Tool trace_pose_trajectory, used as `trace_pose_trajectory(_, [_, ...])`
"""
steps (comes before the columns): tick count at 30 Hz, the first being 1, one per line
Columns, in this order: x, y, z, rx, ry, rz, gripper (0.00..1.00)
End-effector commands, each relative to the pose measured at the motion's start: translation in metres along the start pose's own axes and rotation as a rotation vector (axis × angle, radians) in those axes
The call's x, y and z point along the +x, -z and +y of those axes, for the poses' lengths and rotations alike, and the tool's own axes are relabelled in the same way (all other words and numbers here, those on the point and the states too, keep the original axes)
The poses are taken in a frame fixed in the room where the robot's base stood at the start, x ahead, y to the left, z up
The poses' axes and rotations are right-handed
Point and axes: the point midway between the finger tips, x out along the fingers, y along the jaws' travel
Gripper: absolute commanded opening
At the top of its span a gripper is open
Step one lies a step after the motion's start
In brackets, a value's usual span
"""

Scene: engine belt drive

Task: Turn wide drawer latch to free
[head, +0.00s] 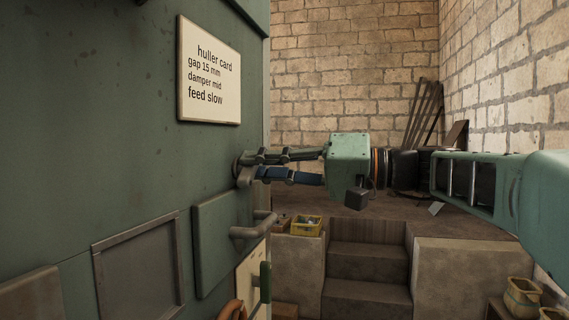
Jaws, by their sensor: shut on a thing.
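The green cabinet face (90,140) fills the left side of the head view. A small grey latch (239,165) sits on it near its right edge, above a raised green drawer front (210,250) with a grey bar handle (240,233). My gripper (250,169) reaches in from the right, level, and its fingers are shut on the latch. The fingertips hide part of the latch, so I cannot tell its exact angle.
A white card (209,72) hangs above the latch. A framed panel (140,267) is at lower left. A green handle (265,283) and an orange curved part (233,310) are low by the edge. A yellow crate (306,227) and stone steps (367,265) lie behind.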

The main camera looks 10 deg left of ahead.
Motion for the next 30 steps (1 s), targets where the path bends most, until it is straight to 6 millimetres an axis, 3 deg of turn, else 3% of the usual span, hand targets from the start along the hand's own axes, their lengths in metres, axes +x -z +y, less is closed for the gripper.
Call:
trace_pose_trajectory(15, [-0.0001, 0.0005, 0.0021, 0.457, 0.000, 0.000, 0.00])
trace_pose_trajectory(30, [-0.0001, -0.0013, 0.0047, 0.663, 0.000, 0.001, 0.00])
